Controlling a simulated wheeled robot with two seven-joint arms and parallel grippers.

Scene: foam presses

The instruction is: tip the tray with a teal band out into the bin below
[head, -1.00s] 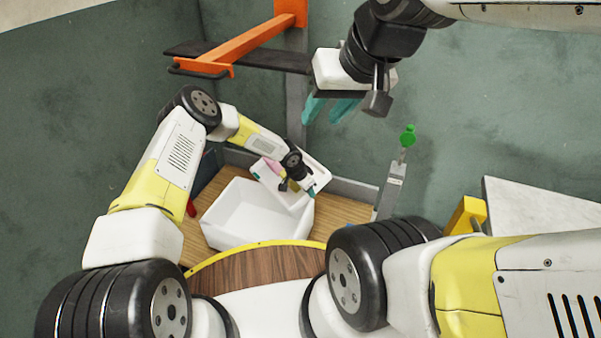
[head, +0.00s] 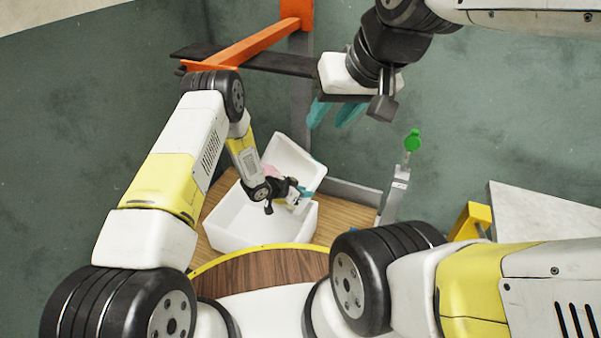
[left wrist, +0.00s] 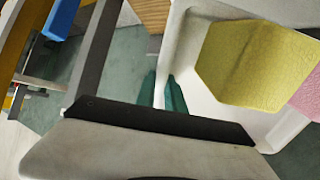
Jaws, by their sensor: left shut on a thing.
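The white tray (head: 296,158) is steeply tilted, standing up behind and partly over the white bin (head: 228,218) in the head view. My left gripper (head: 303,193) is shut on the tray's wall near its lower right side. In the left wrist view the fingers (left wrist: 163,92) close on the tray's edge (left wrist: 174,45). A yellow foam block (left wrist: 252,62) and a pink one (left wrist: 308,98) are still in the tray. The pink one also shows in the head view (head: 270,170). I cannot make out the teal band clearly. My right gripper (head: 335,113) is open and empty, high up.
An orange and black press frame (head: 245,48) stands behind. A grey post with a green knob (head: 412,140) is right of the bin. A pale table (head: 540,215) with a yellow support is at the right.

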